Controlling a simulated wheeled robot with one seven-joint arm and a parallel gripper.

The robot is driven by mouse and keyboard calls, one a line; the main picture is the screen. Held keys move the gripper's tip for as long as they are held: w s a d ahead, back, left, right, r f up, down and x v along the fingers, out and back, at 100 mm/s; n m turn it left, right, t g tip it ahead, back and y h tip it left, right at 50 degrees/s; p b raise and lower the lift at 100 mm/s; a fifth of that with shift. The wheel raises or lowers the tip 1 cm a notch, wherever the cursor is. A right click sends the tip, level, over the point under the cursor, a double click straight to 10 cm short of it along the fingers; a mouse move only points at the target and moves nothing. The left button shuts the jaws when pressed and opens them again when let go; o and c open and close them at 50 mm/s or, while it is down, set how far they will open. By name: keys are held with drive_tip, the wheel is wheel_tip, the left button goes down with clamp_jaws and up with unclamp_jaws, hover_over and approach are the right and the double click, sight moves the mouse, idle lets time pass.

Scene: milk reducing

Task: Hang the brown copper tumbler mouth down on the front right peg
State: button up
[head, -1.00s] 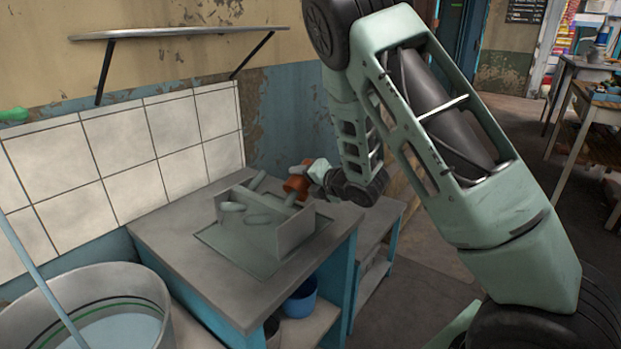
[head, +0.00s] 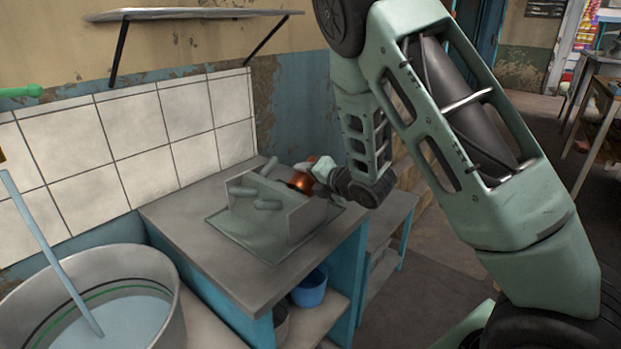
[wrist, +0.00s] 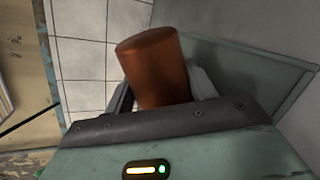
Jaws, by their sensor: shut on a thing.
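The brown copper tumbler (head: 300,181) is at the right side of the peg rack, and it fills the middle of the wrist view (wrist: 156,70). My gripper (head: 318,172) is shut on the tumbler, with a finger on either side of it. The rack (head: 296,222) is a grey-green stand on the counter with several stubby, slanting pegs (head: 268,204). The tumbler overlaps the rack's far right edge in the head view. Its mouth and the front right peg cannot be made out clearly, so I cannot tell whether the tumbler is around a peg.
The rack stands on a flat tray (head: 232,240) on the grey counter (head: 190,215). A large tub (head: 160,290) with pale liquid and a stick stands at the lower left. A wall shelf (head: 190,14) hangs above. A blue pot (head: 310,290) sits under the counter.

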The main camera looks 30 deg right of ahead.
drive_tip(key=shift+f, duration=0.2)
drive_tip(key=shift+d+f+b, duration=0.15)
drive_tip(key=shift+f+b, duration=0.5)
drive_tip(key=shift+b, duration=0.2)
drive_tip(key=o, duration=1.1)
drive_tip(key=shift+s, duration=0.1)
drive_tip(key=p+v, duration=0.5)
drive_tip(key=v, duration=0.1)
drive_tip(key=r+p+v, duration=0.1)
drive_tip(key=p+v, duration=0.2)
drive_tip(key=shift+p, duration=0.35)
